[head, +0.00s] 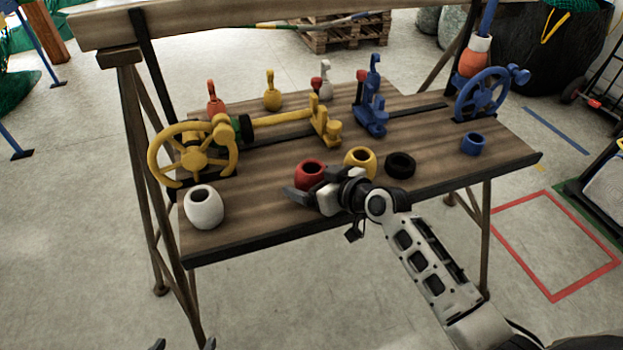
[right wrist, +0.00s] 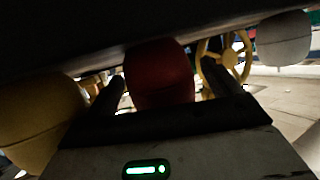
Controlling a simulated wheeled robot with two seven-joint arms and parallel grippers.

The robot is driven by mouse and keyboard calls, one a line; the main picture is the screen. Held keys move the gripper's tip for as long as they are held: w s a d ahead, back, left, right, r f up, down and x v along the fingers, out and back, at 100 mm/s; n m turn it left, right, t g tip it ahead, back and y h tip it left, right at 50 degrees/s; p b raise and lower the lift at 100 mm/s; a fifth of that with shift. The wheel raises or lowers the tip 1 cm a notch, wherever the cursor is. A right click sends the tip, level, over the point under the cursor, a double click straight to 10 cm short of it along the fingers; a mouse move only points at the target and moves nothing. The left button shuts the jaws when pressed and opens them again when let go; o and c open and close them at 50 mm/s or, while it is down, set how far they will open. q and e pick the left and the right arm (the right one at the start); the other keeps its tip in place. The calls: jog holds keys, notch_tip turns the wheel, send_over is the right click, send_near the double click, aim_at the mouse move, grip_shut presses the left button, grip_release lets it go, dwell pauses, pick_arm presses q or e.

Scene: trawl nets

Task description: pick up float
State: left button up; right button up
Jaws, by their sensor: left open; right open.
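A red float (head: 311,169) with an open top stands near the front edge of the wooden table (head: 250,222). A yellow float (head: 360,160) stands to its right and a white float (head: 203,207) at the front left corner. My right gripper (head: 305,196) is at the red float, with its fingers open. In the right wrist view, the red float (right wrist: 160,75) shows between the fingertips (right wrist: 163,88); contact cannot be told. The yellow float (right wrist: 40,120) is at left there and the white one (right wrist: 284,38) at upper right. My left gripper (head: 182,345) is open and empty, low at the bottom edge.
A black ring (head: 400,168) and a blue float (head: 473,144) lie further right. A yellow handwheel (head: 193,160) and a blue handwheel (head: 483,95) stand at the table ends. Several hooked floats, like the yellow one (head: 272,98), line the back. The table's front middle-left is clear.

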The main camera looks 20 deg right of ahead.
jog(key=c, duration=1.1)
jog(key=shift+r, duration=0.15)
